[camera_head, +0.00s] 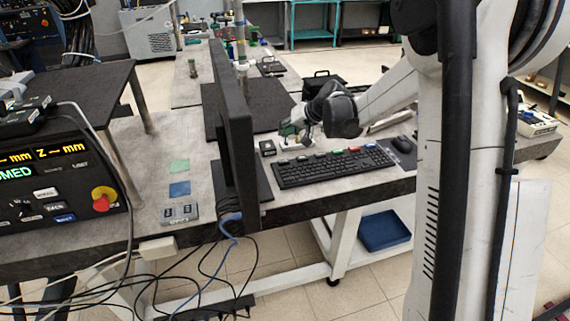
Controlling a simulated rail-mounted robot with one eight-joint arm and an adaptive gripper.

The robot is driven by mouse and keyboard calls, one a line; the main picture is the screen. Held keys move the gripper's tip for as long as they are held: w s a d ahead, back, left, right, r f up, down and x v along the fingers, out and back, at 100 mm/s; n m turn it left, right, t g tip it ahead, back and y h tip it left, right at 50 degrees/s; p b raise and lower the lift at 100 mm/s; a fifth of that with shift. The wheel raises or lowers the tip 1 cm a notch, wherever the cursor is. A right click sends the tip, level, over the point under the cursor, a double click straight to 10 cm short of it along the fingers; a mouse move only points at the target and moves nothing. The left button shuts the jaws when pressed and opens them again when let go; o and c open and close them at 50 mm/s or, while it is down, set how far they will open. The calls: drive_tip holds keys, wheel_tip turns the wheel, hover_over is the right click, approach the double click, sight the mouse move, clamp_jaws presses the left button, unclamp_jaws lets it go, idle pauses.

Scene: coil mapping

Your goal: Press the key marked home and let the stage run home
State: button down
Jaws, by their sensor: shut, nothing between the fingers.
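The control panel (88,180) is at the left edge, partly cut off. Its display (45,157) shows yellow "Z — mm" with dashes, and below it green letters ending in "OMED"; the start is cut off. Below are a red knob on a yellow base (103,199), a white key (46,193), a dark key (55,206) and a blue key (64,218). Their labels are too small to read surely. My gripper (304,139) is shut and empty behind the keyboard, right of the monitor, well away from the panel. I cannot make out the stage.
A black monitor (236,130), seen edge-on, stands between the panel and my gripper. A black keyboard (333,166) and mouse (403,144) lie on the bench. A small grey two-button box (180,212) sits near the front edge. Cables (205,265) hang below.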

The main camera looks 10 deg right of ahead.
sight(284, 161)
drive_tip(key=shift+f, duration=0.15)
drive_tip(key=shift+f+b, duration=2.65)
drive_tip(key=shift+f, duration=1.6)
drive_tip(key=shift+f+b, duration=0.4)
drive_tip(key=shift+f, duration=0.05)
